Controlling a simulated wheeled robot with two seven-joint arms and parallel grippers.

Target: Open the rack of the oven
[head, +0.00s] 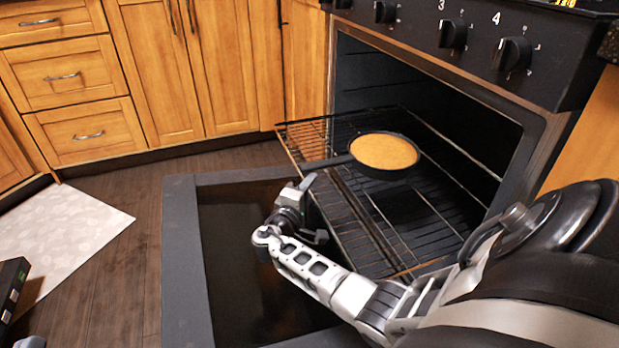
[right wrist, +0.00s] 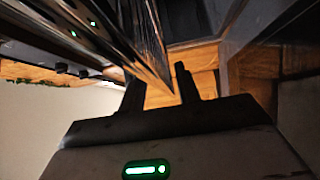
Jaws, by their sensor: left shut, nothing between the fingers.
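The oven rack (head: 345,222) is a dark wire shelf standing partly out of the open oven. A dark pan (head: 384,165) with an orange-brown filling sits on it, its handle pointing left over the rack's front. My right gripper (head: 312,208) is at the rack's front edge, beside the handle end; its arm comes from the right. In the right wrist view its two fingers (right wrist: 160,88) stand apart, with the shiny rack wires (right wrist: 130,45) close by; I cannot tell whether they touch. My left gripper (head: 14,288) shows only partly at the left edge, shut and empty.
The oven door (head: 188,262) is folded down flat below the rack. A control panel with knobs (head: 452,33) runs above the opening. Wooden cabinets (head: 150,65) stand behind and left. A pale mat (head: 70,238) lies on open wooden floor.

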